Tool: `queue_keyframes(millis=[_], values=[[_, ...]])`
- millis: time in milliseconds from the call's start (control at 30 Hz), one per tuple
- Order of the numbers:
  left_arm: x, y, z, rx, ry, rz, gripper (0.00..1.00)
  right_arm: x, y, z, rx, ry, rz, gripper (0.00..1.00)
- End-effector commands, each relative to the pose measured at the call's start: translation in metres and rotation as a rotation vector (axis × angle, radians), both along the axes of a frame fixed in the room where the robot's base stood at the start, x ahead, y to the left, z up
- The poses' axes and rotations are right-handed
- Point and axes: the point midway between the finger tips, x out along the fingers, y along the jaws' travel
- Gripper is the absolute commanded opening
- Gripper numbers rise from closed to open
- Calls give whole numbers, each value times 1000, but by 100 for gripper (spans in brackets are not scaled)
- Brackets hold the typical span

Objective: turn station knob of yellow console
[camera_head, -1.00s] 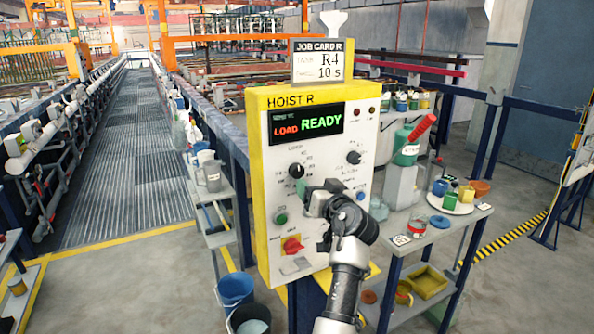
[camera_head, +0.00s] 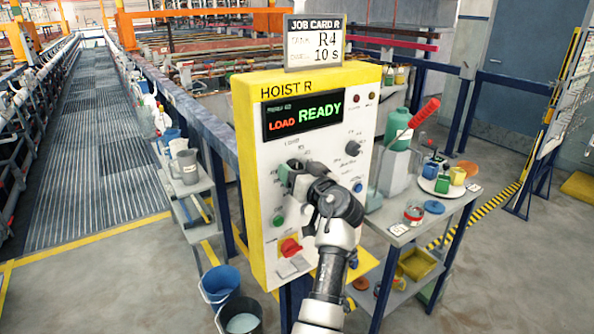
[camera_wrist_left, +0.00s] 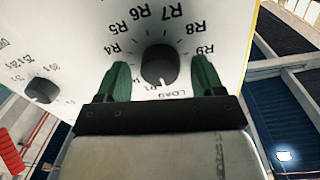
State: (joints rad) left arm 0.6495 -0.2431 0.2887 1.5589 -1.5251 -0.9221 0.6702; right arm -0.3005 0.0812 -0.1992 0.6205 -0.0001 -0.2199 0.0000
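The yellow console (camera_head: 243,180) has a white face and a display reading LOAD and READY. The station knob (camera_wrist_left: 158,66) is round and black, ringed by labels such as R4 to R9 and LOAD. In the head view my left gripper hides most of this knob. My left gripper (camera_head: 288,172) is at the upper left of the console face. In the wrist view its green fingers are open, one on each side of the knob, with a visible gap on both sides. My right gripper is in neither view.
A second black knob (camera_head: 353,149) sits right of my gripper, with a red switch (camera_head: 290,248) and green button (camera_head: 278,221) below. The job card (camera_head: 314,43) on top reads R4, 10 s. A side table (camera_head: 398,238) holds jars and a plate.

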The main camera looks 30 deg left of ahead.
Motion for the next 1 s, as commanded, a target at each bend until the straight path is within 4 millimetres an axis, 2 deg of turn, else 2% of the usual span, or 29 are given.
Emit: queue_keyframes(millis=[33, 333, 667, 1000], values=[[0, 0, 0, 0, 0, 0, 64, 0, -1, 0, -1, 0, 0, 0], [0, 0, 0, 0, 0, 0, 19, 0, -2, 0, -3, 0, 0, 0], [0, 0, 1, 20, 47, 0, 19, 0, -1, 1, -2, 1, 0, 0], [0, 1, 2, 113, 268, 1, 19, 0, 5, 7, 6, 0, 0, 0]])
